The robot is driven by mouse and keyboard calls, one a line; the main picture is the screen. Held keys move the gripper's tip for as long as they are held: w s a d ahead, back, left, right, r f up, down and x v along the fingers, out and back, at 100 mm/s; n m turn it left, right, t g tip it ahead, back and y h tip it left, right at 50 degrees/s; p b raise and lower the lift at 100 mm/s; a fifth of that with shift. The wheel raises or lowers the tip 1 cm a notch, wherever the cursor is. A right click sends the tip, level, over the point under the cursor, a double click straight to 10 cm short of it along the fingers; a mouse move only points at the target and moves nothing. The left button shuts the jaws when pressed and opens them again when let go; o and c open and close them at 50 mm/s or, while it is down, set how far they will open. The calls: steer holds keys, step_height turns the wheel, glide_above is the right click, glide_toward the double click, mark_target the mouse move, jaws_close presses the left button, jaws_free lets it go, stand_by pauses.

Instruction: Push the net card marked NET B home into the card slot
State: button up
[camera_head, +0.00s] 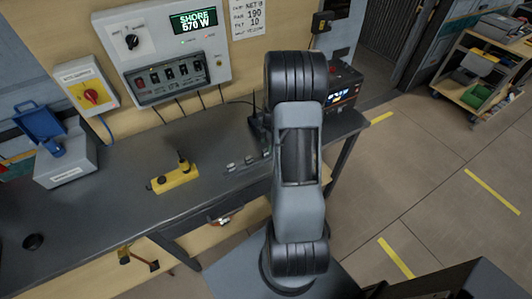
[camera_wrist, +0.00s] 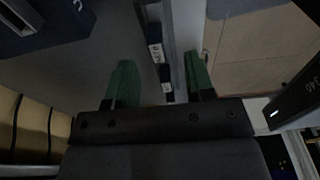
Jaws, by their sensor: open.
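My gripper (camera_wrist: 160,66) shows in the wrist view as two green fingers, wide apart and empty. Small dark card-like blocks with white labels, one of them here (camera_wrist: 156,52), lie in a row along a strip that runs between the fingers. I cannot read which is NET B, and the card slot cannot be made out for certain. In the head view my arm hides the gripper. Small grey pieces (camera_head: 241,164) sit near the bench's front edge, just left of my arm.
The dark bench (camera_head: 110,205) carries a yellow block (camera_head: 174,180) and a grey box with a blue lid (camera_head: 65,165). A wall panel (camera_head: 165,55) reads SHORE 570 W. A device with a lit screen (camera_head: 343,95) stands behind my arm. Open floor and a trolley (camera_head: 485,65) lie right.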

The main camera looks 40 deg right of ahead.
mark_target(266, 154)
steer(key=shift+w+a+f+p, duration=0.2)
steer(key=shift+f+p, duration=0.2)
steer(key=shift+f, duration=1)
steer(key=shift+w+a+f+p, duration=0.15)
steer(key=shift+f+p, duration=0.25)
steer(key=shift+f, duration=0.95)
steer(key=shift+s, duration=0.1)
jaws_close()
